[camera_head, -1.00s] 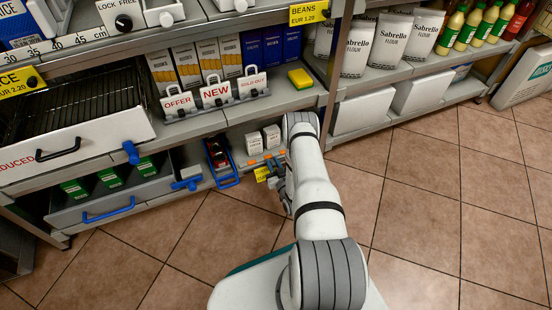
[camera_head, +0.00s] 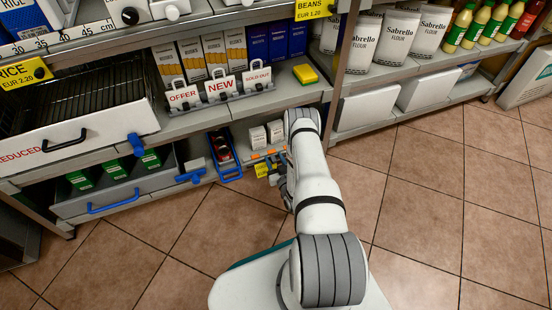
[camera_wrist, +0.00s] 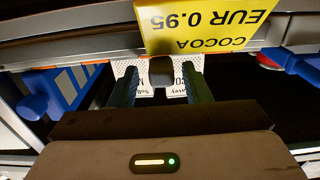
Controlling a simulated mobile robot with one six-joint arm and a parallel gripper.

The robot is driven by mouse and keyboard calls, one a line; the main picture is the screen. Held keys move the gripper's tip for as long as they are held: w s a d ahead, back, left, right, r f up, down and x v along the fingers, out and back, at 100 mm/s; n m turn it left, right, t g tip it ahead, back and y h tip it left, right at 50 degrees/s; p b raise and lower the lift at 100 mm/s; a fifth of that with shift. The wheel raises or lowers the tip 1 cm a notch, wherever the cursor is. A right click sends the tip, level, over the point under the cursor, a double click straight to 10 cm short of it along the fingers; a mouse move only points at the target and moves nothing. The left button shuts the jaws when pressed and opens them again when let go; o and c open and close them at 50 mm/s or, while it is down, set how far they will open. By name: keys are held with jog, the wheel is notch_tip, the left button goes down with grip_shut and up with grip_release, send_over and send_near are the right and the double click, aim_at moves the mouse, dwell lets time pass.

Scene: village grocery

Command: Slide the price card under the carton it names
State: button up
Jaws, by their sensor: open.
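A yellow price card (camera_wrist: 205,25) reads COCOA EUR 0.95, upside down in the wrist view. It is at the lower shelf's front edge, and it also shows small in the head view (camera_head: 265,170). Two small white cartons (camera_head: 257,137) (camera_head: 276,131) stand side by side on that shelf. In the wrist view, parts of two white printed faces show beyond my fingers; their lettering is cut off, and I cannot read a full name. My gripper (camera_wrist: 161,83) is open, its fingers spread before these faces with nothing visibly clamped. In the head view my arm partly hides it.
Left of the cartons is a blue-framed holder (camera_head: 224,155) with a dark red item. A grey drawer (camera_head: 120,190) with a blue handle juts out further left. The shelf above carries OFFER, NEW and SOLD OUT signs (camera_head: 219,89).

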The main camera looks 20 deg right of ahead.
jog(key=s+p, duration=0.2)
jog(key=s, duration=0.5)
jog(key=shift+a, duration=0.15)
jog(key=shift+s, duration=0.1)
